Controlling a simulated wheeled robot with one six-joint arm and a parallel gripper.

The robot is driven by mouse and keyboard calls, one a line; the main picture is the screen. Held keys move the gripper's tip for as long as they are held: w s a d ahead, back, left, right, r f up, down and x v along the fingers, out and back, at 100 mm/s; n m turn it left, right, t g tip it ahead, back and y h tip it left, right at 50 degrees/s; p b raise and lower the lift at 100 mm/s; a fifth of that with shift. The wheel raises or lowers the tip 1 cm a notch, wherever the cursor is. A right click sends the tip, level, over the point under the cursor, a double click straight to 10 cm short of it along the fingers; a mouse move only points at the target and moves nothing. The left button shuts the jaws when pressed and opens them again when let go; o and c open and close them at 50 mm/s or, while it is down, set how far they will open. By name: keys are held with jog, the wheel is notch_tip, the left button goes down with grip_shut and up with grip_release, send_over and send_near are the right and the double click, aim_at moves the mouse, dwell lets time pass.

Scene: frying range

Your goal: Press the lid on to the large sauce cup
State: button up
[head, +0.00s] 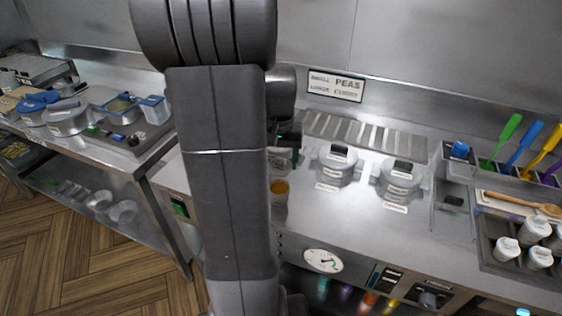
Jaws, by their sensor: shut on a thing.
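My gripper (287,137) shows only in part, as a dark shape just right of my own arm, which hides much of it. It is shut on what looks like the clear lid (281,157); the fingertips are hard to make out. A clear cup with orange sauce (280,188) stands on the steel counter below and nearer the front, partly behind my arm. I cannot tell whether the lid touches a cup, or which cup size this is.
Two lidded steel pots (338,164) (400,178) with labels stand right of my gripper. A sign (335,85) hangs on the wall behind, reading small peas, large curry. Coloured-handled utensils (508,135) and a tray with white-topped jars (520,262) are at the right.

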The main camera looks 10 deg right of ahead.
jog(key=shift+w+a, duration=0.2)
jog(key=shift+a, duration=0.05)
jog(key=shift+s+d+f+b, duration=0.2)
jog(key=shift+d+f+b, duration=0.1)
jog(key=shift+f+b, duration=0.45)
jog(key=shift+b, duration=0.05)
notch_tip(320, 180, down, 4)
jog(key=b, duration=0.3)
jog(key=shift+f+b, duration=0.3)
jog(key=shift+f, duration=0.1)
jog(key=shift+f, duration=0.1)
dwell(1.6)
jog(key=o, duration=1)
jog(key=shift+o, duration=0.5)
